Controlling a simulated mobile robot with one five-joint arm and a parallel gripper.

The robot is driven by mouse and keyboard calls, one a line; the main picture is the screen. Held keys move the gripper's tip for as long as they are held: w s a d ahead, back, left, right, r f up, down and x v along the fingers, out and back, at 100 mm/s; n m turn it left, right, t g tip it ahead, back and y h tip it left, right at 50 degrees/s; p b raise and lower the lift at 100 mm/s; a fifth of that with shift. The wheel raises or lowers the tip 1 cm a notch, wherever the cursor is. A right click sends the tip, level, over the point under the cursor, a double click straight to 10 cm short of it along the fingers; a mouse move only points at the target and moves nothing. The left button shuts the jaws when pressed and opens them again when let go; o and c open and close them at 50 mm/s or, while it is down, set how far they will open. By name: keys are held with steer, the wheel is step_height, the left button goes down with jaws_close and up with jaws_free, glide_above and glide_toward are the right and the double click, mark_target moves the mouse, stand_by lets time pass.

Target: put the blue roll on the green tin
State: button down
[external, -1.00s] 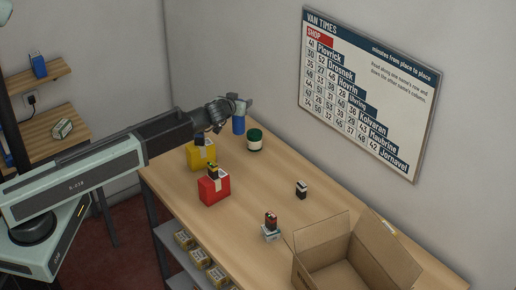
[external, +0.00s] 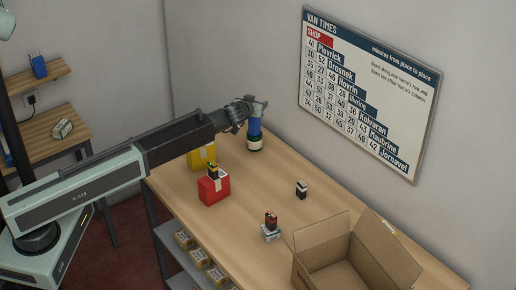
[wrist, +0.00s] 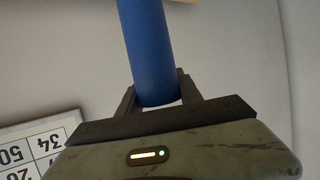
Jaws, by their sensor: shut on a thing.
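My gripper (external: 257,108) is shut on the blue roll (external: 254,127), which hangs upright below it. In the wrist view the roll (wrist: 149,45) stands between the two fingers (wrist: 157,90). The green tin (external: 254,146), with its green top and pale body, is on the counter directly below the roll in the external view. The roll's lower end covers much of the tin's top. I cannot tell whether the roll touches the tin or is slightly above it.
A yellow box (external: 197,160) is partly behind my arm. A red box (external: 214,188) carries a small yellow-and-black item. Small items (external: 301,190) (external: 271,222) stand farther right, near an open carton (external: 325,240). The middle of the counter (external: 255,190) is clear.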

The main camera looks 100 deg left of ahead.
steer(key=shift+f, duration=0.15)
steer(key=c, duration=0.8)
jaws_free()
steer(key=p+v, duration=0.4)
steer(key=v, duration=0.8)
steer(key=shift+p, duration=0.3)
